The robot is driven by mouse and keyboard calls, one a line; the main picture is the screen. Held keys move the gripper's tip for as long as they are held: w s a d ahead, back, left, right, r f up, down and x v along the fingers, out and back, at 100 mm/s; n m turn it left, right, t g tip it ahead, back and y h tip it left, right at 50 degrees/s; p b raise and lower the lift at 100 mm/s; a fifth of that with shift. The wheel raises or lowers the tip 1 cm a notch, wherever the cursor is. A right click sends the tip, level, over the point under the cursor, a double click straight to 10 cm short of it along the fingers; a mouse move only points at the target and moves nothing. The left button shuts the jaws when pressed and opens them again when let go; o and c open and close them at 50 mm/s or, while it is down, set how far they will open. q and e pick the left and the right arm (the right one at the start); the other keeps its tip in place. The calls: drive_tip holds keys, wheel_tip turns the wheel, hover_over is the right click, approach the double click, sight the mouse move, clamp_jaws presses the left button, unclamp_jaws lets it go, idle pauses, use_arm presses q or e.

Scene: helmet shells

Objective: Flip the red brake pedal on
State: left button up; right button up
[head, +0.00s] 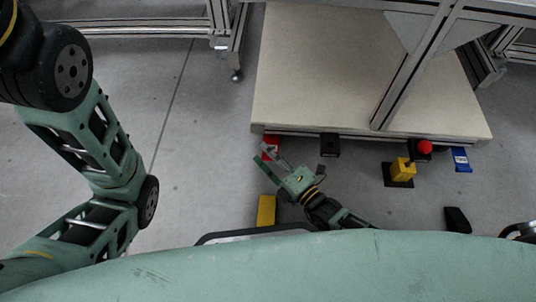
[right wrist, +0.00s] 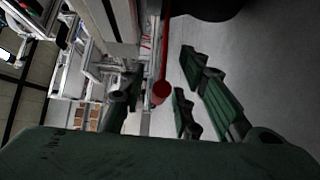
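The red brake pedal (head: 270,144) is low at the front edge of the platform, left of centre in the head view. In the right wrist view, a red rod with a round red end (right wrist: 161,93) shows beyond my fingers; I take it to be the pedal. My right gripper (head: 267,160) is just in front of the pedal, fingers spread and pointing at it, partly covering it. In the right wrist view, the red end appears between the spread green fingers (right wrist: 153,92), with no clear contact. My left arm shows at left, but its gripper is out of view.
The pale platform (head: 330,70) has a metal frame post (head: 410,75) on it. Along its front are a black pedal (head: 330,145), a yellow block with a red button (head: 424,147) nearby, and a blue pedal (head: 461,159). A yellow piece (head: 266,210) lies nearer me.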

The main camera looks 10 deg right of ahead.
clamp_jaws()
idle(0.6)
